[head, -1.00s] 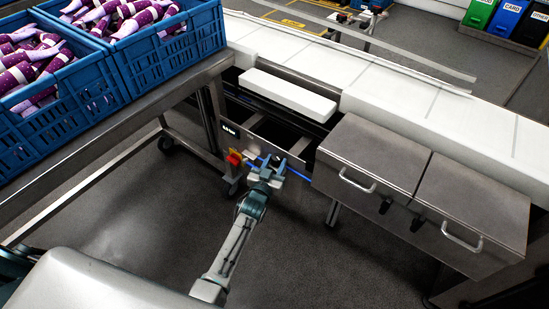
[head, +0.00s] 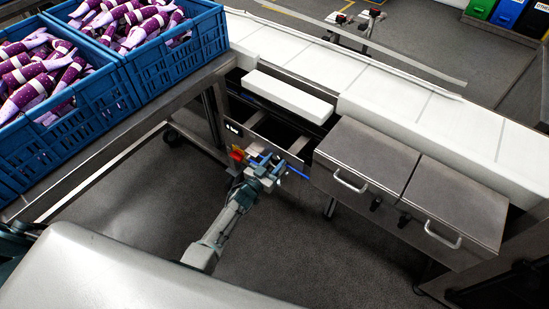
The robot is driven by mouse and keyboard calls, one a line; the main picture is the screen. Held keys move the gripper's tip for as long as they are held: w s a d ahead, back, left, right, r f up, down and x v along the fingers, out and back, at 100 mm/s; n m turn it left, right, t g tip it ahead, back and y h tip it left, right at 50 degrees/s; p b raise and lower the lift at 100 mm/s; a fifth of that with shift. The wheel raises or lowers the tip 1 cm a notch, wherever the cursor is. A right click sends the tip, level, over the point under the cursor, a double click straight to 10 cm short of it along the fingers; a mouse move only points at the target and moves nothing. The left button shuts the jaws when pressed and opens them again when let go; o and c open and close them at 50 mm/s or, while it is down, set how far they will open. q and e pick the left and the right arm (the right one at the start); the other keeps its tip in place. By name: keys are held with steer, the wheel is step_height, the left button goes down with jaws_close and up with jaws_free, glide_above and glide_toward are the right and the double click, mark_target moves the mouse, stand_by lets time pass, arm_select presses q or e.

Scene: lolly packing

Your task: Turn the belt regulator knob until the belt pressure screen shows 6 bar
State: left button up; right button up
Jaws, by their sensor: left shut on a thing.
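The belt pressure screen (head: 233,129) is a small dark display with white characters on the conveyor frame, too small to read surely. Below it is the regulator assembly, with a red part (head: 237,156) and a blue hose (head: 297,172) running right. My left gripper (head: 266,160) is at the assembly, just right of the red part, and is shut on the belt regulator knob. The knob itself is hidden by the fingers. My right gripper is not in view.
Blue crates (head: 185,52) of purple-wrapped lollies stand on a metal table (head: 125,118) at the left. The white conveyor belt (head: 390,82) runs behind. A steel cabinet (head: 365,160) with handles is close on the right. The floor around my arm is clear.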

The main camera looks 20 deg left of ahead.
arm_select(q)
steer(key=shift+s+f+m+g+h, duration=0.25)
steer(key=shift+f+m+g+h, duration=0.05)
steer(key=shift+h, duration=0.1)
steer(key=o, duration=0.8)
steer(key=shift+o, duration=1)
steer(key=shift+r, duration=0.1)
steer(key=shift+a+r, duration=0.1)
steer(key=shift+r, duration=0.05)
steer(key=v, duration=1.1)
